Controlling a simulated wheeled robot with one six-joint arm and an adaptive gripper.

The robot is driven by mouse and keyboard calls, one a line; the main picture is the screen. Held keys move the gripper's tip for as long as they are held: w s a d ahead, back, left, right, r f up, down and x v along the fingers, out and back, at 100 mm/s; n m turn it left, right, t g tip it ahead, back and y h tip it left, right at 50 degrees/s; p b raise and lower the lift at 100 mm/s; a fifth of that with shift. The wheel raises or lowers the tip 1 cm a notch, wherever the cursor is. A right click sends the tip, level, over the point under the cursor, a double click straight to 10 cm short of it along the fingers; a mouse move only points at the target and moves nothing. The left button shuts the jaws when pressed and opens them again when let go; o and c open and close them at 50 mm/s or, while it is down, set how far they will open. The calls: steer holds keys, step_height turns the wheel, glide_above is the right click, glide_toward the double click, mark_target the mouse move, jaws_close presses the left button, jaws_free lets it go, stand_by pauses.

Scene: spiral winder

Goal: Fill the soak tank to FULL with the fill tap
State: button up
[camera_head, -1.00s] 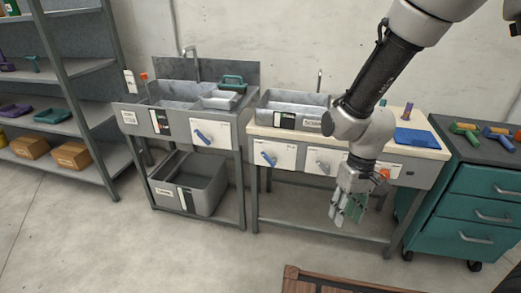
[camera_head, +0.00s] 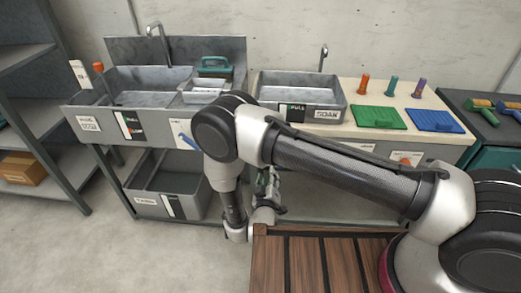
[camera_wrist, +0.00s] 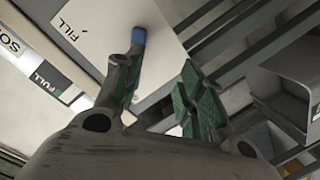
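The soak tank (camera_head: 317,112) is a grey metal basin on the bench, with a spout above it and a label and level gauge (camera_head: 292,113) marked FULL on its front. I cannot read a water level. In the wrist view the gauge (camera_wrist: 48,82) shows at the left edge. The white FILL plate (camera_wrist: 90,25) carries the fill tap's blue-tipped handle (camera_wrist: 138,35). My gripper (camera_wrist: 155,66) is open, its green-padded fingers spread. The handle tip is by the left finger's end; contact is unclear. In the head view my arm hides the plate and my gripper (camera_head: 264,186) is partly visible.
A second sink (camera_head: 125,92) with a blue tap lever (camera_head: 188,141) stands left. A grey bin (camera_head: 150,202) sits below it. Green (camera_head: 380,118) and blue mats (camera_head: 434,121) lie on the bench. A wooden slatted surface (camera_head: 320,265) is in front.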

steer(key=shift+n+t, duration=0.4)
steer(key=shift+t, duration=0.5)
steer(key=w+r, duration=0.1)
steer(key=w, duration=0.1)
steer(key=w+r, duration=0.1)
steer(key=w, duration=0.2)
steer(key=w+r, duration=0.1)
steer(key=w, duration=0.2)
steer(key=shift+d+r, duration=0.25)
steer(key=shift+r, duration=0.1)
steer(key=shift+s, duration=0.1)
jaws_close()
